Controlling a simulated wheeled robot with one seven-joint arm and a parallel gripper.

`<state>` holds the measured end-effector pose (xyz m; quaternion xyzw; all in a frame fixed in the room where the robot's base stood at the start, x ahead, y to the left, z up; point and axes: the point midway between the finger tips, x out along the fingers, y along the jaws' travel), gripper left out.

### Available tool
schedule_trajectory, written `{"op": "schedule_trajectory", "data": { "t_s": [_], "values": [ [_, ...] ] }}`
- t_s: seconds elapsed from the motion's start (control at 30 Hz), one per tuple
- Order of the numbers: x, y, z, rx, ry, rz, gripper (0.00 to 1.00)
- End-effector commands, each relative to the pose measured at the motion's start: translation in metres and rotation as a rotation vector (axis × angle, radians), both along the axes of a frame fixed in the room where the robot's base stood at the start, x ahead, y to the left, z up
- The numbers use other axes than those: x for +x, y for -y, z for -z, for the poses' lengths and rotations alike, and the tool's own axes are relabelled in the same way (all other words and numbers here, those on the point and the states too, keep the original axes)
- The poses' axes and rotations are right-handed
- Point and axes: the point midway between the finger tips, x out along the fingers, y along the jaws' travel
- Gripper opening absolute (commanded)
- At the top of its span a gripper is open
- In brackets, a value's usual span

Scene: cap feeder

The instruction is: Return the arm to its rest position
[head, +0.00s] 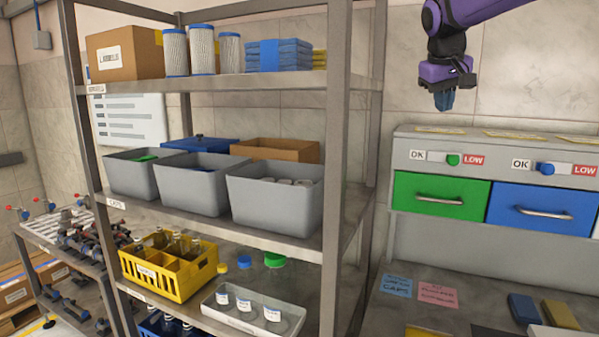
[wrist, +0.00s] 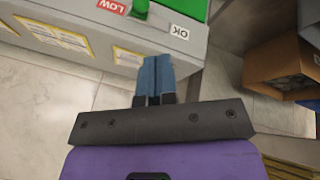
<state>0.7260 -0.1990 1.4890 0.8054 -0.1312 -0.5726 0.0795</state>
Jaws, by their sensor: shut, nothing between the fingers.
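My gripper (head: 444,99) hangs from my purple arm at the upper right of the head view, in the air above and behind the top of the feeder cabinet (head: 400,160). Its blue fingers point down and are shut with nothing between them. In the wrist view my gripper (wrist: 156,68) shows its blue fingers together, in front of the cabinet's top edge. The gripper appears apart from everything around it.
A metal shelf rack (head: 340,150) stands left of my arm, with grey bins (head: 275,205), a yellow crate (head: 190,285) and a white tray (head: 232,318). The cabinet has a green drawer (head: 437,209) and a blue drawer (head: 542,226). The air around my gripper is clear.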

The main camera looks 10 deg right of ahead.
Motion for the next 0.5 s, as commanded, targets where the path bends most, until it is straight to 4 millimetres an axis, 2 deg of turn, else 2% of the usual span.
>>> {"op": "schedule_trajectory", "data": {
  "t_s": [0.17,0.37,0.5],
  "values": [
    [-0.032,-0.02,0.005,0.023,0.016,-0.021,0.0],
    [-0.101,-0.058,0.03,0.079,0.046,-0.06,0.0],
    [-0.15,-0.081,0.055,0.125,0.068,-0.084,0.0]
  ]
}}
